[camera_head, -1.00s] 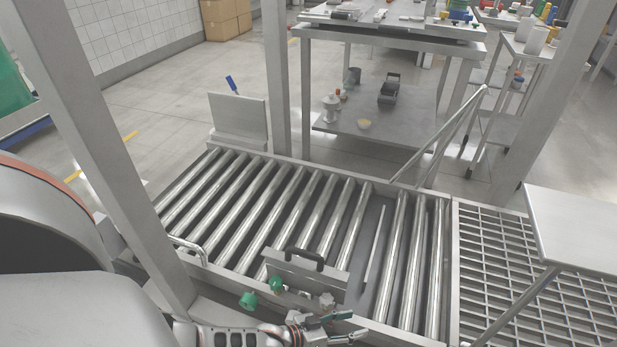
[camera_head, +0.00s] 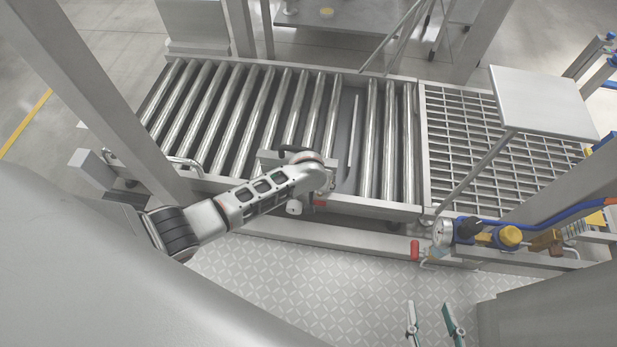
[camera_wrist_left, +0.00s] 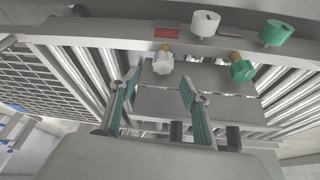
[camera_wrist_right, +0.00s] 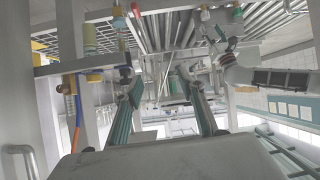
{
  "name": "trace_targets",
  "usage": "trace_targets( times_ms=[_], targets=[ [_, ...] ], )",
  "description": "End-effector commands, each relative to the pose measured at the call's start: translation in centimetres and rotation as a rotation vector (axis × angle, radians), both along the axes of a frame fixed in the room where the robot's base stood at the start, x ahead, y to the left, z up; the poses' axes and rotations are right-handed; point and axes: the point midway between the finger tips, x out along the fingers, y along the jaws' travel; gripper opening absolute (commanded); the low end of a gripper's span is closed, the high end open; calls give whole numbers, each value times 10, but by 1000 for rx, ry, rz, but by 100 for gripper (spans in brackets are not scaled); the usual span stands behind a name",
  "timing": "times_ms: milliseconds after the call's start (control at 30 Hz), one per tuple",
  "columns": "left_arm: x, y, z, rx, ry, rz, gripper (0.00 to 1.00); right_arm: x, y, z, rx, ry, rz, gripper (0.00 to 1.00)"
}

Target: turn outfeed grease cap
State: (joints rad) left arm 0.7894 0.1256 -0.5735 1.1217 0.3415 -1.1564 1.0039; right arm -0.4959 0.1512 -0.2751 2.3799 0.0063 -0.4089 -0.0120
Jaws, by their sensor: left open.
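In the left wrist view, a white grease cap on a brass fitting (camera_wrist_left: 163,64) lies just beyond and between the fingertips of my left gripper (camera_wrist_left: 159,80), which is open; contact cannot be told. A green cap on a brass fitting (camera_wrist_left: 242,71) is to its right. A white knob (camera_wrist_left: 205,23) and a green knob (camera_wrist_left: 277,33) sit on the rail, with a red label (camera_wrist_left: 167,33). In the head view, my left wrist hides the left fingers and most caps; the white knob (camera_head: 294,208) shows below it. My right gripper (camera_head: 432,324) is open and empty over the floor.
The roller conveyor (camera_head: 228,110) lies behind the rail, with a grating (camera_head: 460,150) to its right. A pressure gauge (camera_head: 442,232), a yellow knob (camera_head: 509,237) and a red handle (camera_head: 415,250) stand at the right. The patterned floor plate (camera_head: 330,285) is clear.

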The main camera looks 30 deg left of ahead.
Motion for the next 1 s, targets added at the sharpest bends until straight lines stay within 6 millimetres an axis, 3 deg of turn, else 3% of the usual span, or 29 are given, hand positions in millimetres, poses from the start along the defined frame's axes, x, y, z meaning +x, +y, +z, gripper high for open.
trace_targets(
  times_ms=[133,500,700,1000],
  targets=[
    [-3,2,-8,16,20,5,47,-1,1,-2,1,4,1,40],
    [10,5,-64,17,31,3,47,7,24,8,124,-19,-23,40],
    [21,6,-74,15,23,3,47,8,36,13,206,-20,-43,40],
    [27,6,-71,15,14,4,47,10,39,18,225,-27,-46,40]
  ],
)
